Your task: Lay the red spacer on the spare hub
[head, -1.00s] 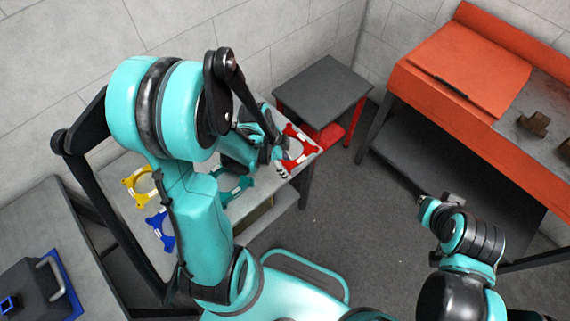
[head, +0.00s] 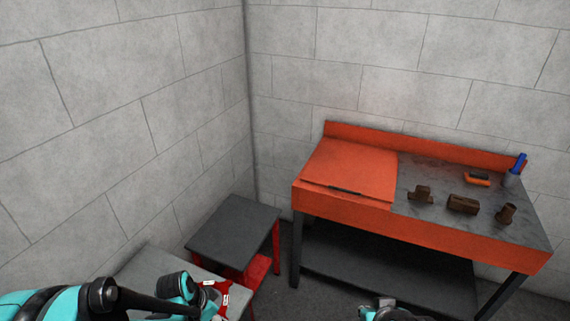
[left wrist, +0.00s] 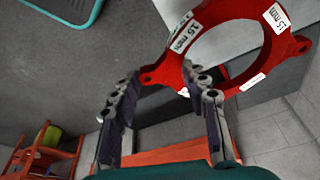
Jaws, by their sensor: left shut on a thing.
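The red spacer (head: 222,297) shows at the bottom of the head view, partly cut off, by the near table's far end. In the left wrist view the red spacer (left wrist: 154,76) is a large ring with ears and white "15 mm" labels. My left gripper (left wrist: 160,72) is shut on one ear of it, fingers either side. In the head view my left arm comes in from the lower left and partly hides the spacer. My right arm (head: 388,313) shows only as a small piece at the bottom edge; its jaw state is unclear. I cannot tell which object is the spare hub.
An orange workbench (head: 350,170) stands at the right, with several brown metal parts, including a block (head: 463,204), on its grey top. A dark-topped red stand (head: 235,230) is in the corner beside the grey table (head: 150,270). Block walls close the back.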

